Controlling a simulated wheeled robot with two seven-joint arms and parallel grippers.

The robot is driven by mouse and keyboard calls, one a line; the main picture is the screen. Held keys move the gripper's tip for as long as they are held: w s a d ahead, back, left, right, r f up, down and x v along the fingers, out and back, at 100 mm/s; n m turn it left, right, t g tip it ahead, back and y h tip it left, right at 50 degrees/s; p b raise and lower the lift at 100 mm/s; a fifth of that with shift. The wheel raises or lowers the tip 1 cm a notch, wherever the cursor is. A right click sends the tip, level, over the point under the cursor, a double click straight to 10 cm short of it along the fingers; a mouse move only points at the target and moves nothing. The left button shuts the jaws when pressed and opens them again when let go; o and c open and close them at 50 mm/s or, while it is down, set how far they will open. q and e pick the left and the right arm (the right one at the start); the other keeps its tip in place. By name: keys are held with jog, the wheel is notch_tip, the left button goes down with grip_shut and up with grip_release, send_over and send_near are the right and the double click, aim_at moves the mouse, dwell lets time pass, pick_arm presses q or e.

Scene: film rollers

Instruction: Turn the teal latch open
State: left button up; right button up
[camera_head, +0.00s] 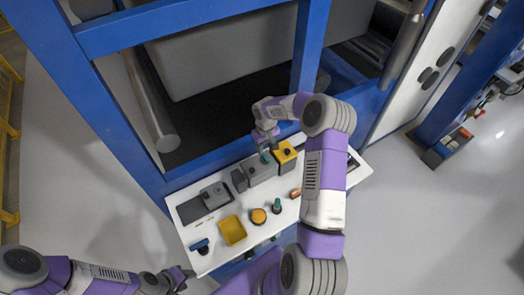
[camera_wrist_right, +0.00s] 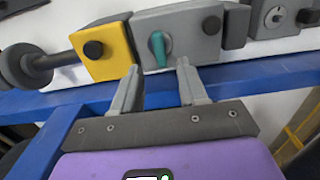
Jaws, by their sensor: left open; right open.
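The teal latch (camera_wrist_right: 160,48) is a small lever on the face of a grey block (camera_wrist_right: 185,25). It stands roughly upright in the right wrist view, beside a dark round knob on the same block. In the head view the latch (camera_head: 265,157) is a small teal spot just beyond my right gripper (camera_head: 268,143). In the wrist view the open fingers of my right gripper (camera_wrist_right: 158,68) point at the block, with the latch between and ahead of their tips. I cannot tell whether either finger touches it. My left gripper (camera_head: 182,277) is open and empty, away from the block at lower left.
A yellow block (camera_wrist_right: 103,50) with a dark knob adjoins the grey block. A white worktop (camera_head: 215,262) holds a yellow tray (camera_head: 232,230), an orange-topped round piece (camera_head: 258,216), a teal-topped piece (camera_head: 277,206) and a grey unit (camera_head: 214,195). Blue frame beams (camera_head: 225,150) stand behind.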

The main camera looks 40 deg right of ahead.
aim_at(266, 157)
notch_tip(266, 157, down, 6)
jog(key=shift+s+r, duration=0.1)
jog(key=shift+r, duration=0.15)
grip_shut()
